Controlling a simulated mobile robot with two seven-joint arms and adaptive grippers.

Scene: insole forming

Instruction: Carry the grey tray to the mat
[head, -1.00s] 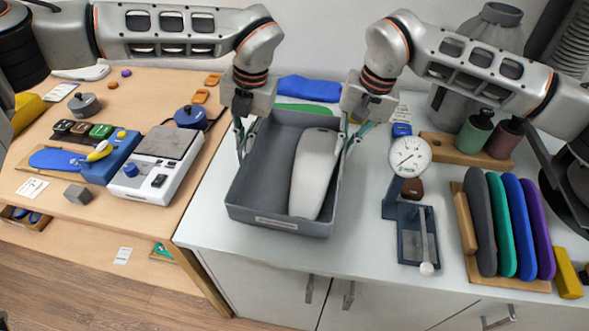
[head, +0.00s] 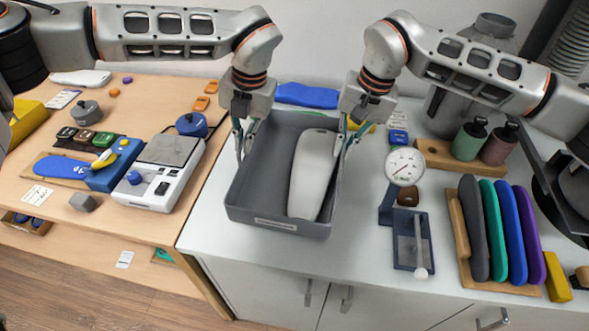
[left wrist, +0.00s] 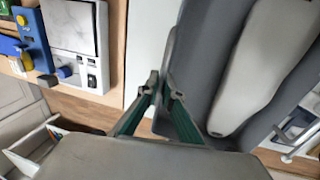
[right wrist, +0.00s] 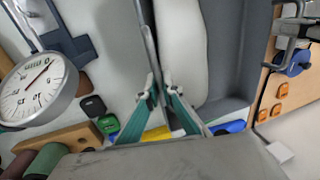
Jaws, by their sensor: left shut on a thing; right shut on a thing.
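The grey tray (head: 278,224) is in the middle of the head view, over the white counter, with a pale foot-shaped form (head: 314,175) lying inside it. My left gripper (head: 242,150) is shut on the tray's left wall; its fingers pinch the rim in the left wrist view (left wrist: 160,92). My right gripper (head: 348,150) is shut on the right wall, also seen pinching the rim in the right wrist view (right wrist: 161,95). The tray looks level; the gap under it cannot be judged. I cannot make out a mat for certain.
A dial gauge stand (head: 405,168) stands right of the tray, near a rack of coloured insoles (head: 499,230). A wooden table with a white scale (head: 160,172) is on the left. A blue piece (head: 308,95) lies behind the tray. The counter's front strip is clear.

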